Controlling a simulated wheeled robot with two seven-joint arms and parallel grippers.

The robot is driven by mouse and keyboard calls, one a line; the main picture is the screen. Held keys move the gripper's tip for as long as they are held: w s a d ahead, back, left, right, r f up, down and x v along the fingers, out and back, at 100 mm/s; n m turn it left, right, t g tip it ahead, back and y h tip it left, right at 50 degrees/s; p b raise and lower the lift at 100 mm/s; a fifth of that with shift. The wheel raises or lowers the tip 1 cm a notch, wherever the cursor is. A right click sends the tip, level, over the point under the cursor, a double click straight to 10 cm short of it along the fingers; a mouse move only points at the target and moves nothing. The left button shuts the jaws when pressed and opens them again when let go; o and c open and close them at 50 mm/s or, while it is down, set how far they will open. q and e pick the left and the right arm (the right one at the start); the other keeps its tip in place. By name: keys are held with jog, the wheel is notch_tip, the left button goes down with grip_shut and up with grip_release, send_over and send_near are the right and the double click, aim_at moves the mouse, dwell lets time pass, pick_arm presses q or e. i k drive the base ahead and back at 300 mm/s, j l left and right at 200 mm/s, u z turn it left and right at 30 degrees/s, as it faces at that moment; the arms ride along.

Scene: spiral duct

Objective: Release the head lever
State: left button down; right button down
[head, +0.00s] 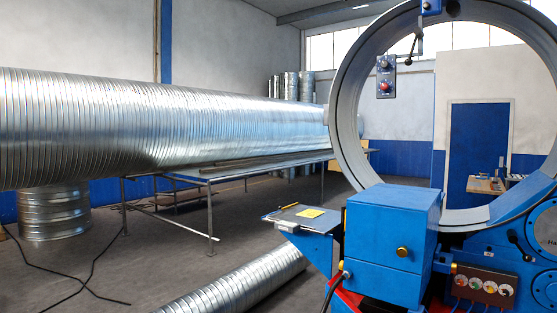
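The large ring-shaped head (346,110) of the blue machine stands at the right. A dark lever (413,48) with a ball knob hangs near the top of the ring, its knob end pointing down and left. A second lever with a black knob (513,237) sits on the blue housing at the ring's lower right. I cannot tell which of the two is the head lever, or whether either is locked. Neither of my grippers shows in the head view.
A blue box (391,245) with a brass knob stands before the ring. A control box (386,76) with a red button hangs inside it. A long spiral duct (170,120) lies across the left above a metal frame. Another duct (240,284) and black cable are on the floor.

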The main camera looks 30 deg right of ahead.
aim_at(419, 34)
jog(key=i+z, duration=0.25)
jog(key=i, duration=0.3)
jog(key=i+z, duration=0.2)
jog(key=i, duration=0.35)
jog(key=i+j+z, duration=0.25)
jog(key=i, duration=0.3)
jog(key=i+z, duration=0.75)
jog(key=i, duration=0.15)
jog(key=i+j+z, duration=0.55)
jog(key=i+z, duration=0.15)
jog(key=i, duration=0.15)
